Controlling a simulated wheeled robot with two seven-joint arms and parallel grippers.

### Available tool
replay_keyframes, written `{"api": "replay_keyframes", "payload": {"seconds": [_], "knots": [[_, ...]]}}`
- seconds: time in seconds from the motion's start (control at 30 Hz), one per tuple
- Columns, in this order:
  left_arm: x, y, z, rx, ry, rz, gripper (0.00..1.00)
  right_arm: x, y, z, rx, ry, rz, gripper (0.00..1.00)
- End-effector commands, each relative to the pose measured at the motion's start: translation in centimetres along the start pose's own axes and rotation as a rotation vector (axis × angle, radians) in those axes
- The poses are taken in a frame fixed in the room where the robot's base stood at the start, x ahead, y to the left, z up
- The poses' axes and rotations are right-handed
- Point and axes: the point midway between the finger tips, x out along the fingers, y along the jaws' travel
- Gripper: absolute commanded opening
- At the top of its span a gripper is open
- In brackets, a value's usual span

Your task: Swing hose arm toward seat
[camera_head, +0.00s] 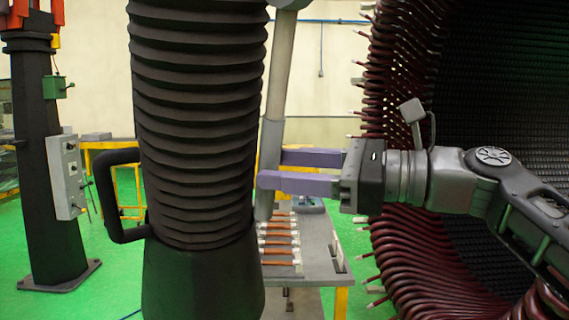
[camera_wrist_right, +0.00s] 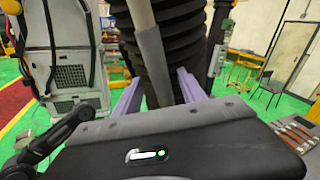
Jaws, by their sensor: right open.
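The hose arm's thick black ribbed hose (camera_head: 197,110) hangs upright in the middle left of the head view. A black loop handle (camera_head: 108,195) is on its left side. A slim grey bar (camera_head: 281,65) runs down along the hose's right side. My right gripper (camera_head: 272,168), with purple fingers, reaches in from the right at the bar's lower part. It is open. In the right wrist view the grey bar (camera_wrist_right: 151,52) passes between the spread fingers, with the ribbed hose (camera_wrist_right: 185,35) behind; contact cannot be told. No seat is clearly identifiable. My left gripper is out of view.
The large stator (camera_head: 410,265) with dark red coil ends fills the right side. A grey table (camera_head: 325,265) with several copper-coloured parts stands behind the hose. A dark column (camera_head: 45,170) with a control box stands at left. Green floor (camera_head: 100,240) lies open between column and hose.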

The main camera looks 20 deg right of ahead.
Motion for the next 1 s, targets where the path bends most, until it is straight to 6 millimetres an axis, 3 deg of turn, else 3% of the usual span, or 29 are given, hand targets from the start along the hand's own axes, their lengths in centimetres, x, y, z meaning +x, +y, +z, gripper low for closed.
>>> {"api": "replay_keyframes", "payload": {"seconds": [0.3, 0.9, 1.0], "knots": [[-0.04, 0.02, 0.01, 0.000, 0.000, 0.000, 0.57, 0.44, -0.02, -0.03, 0.000, 0.000, -0.001, 0.49], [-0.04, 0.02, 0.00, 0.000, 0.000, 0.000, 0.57, 0.39, -0.02, -0.02, 0.000, 0.000, -0.001, 0.00], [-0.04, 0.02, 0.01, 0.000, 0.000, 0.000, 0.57, 0.39, -0.02, -0.02, 0.000, 0.000, -0.001, 0.00]]}}
